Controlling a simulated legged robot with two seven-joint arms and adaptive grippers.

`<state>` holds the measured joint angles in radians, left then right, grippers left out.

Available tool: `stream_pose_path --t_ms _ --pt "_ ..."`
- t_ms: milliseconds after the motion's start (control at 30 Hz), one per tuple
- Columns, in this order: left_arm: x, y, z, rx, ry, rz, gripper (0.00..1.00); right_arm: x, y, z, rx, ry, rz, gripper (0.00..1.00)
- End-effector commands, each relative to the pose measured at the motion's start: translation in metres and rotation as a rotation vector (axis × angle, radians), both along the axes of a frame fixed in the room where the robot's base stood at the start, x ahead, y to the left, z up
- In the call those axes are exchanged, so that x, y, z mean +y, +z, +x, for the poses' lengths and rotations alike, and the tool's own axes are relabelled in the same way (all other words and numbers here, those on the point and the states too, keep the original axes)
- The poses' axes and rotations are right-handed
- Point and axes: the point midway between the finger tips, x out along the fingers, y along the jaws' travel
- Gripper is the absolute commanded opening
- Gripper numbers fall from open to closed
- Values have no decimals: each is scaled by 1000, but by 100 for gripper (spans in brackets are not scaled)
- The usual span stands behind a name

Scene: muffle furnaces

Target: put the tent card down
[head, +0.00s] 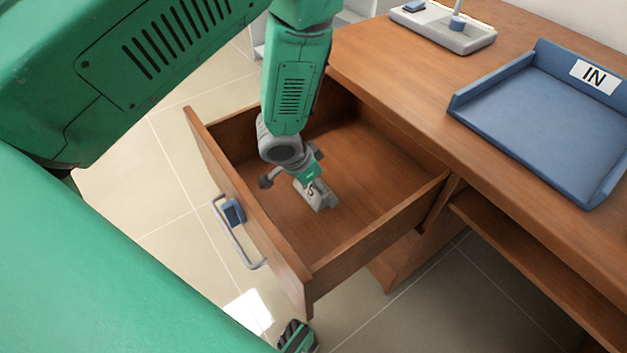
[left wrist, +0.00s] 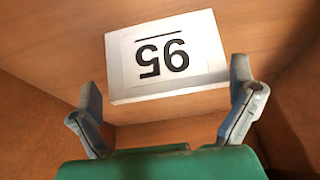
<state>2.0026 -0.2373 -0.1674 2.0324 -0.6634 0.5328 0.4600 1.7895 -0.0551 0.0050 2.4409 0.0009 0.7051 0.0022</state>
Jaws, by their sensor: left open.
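The tent card (head: 325,199) is small and white and rests on the floor of the open wooden drawer (head: 365,160). In the left wrist view the tent card (left wrist: 168,57) shows a black underlined number, upside down. My left gripper (head: 309,185) reaches down into the drawer, right at the card. In the left wrist view its two fingers (left wrist: 165,100) are spread wide, with the card just beyond and between the tips. I see no finger pressing on the card.
The drawer's front has a metal handle with a blue piece (head: 233,212) at it. Drawer walls surround my left gripper. On the desk (head: 400,60) at the right are a blue tray (head: 540,120) labelled IN and a pale grey device (head: 447,28).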

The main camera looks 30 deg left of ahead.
Motion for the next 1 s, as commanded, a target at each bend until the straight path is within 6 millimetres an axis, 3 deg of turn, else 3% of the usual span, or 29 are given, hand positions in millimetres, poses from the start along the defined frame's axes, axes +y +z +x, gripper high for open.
stream_pose_path --t_ms 500,1000 --pt "12 66 -24 -1 3 -4 100 0 28 0 0 0 0 0" --pt "12 68 -26 0 1 -3 100 0 28 0 0 -1 0 0"
